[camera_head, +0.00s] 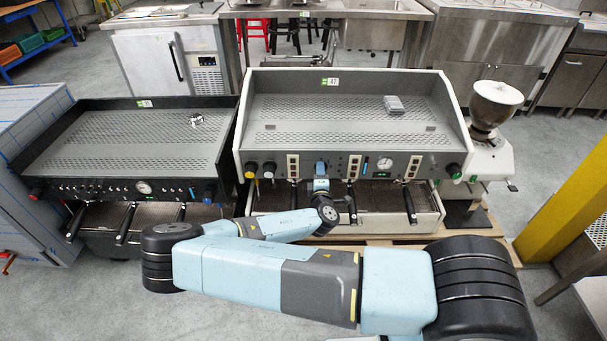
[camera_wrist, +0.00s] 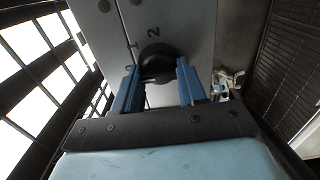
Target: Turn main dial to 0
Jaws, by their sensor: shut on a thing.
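The main dial (camera_wrist: 158,54) is a round black knob on the grey front panel (camera_wrist: 185,25) of the wider espresso machine (camera_head: 265,148). Which numeral the knob points to cannot be told. In the head view, my gripper (camera_head: 320,168) is at the middle of the front panel and hides the dial.
Other knobs, such as a yellow-ringed one (camera_head: 251,170) and a green one (camera_head: 454,170), share the panel. A gauge (camera_head: 385,164) is to the right. Portafilter handles (camera_head: 409,204) stick out below. A dark espresso machine (camera_head: 60,150) stands left, a grinder (camera_head: 490,150) right.

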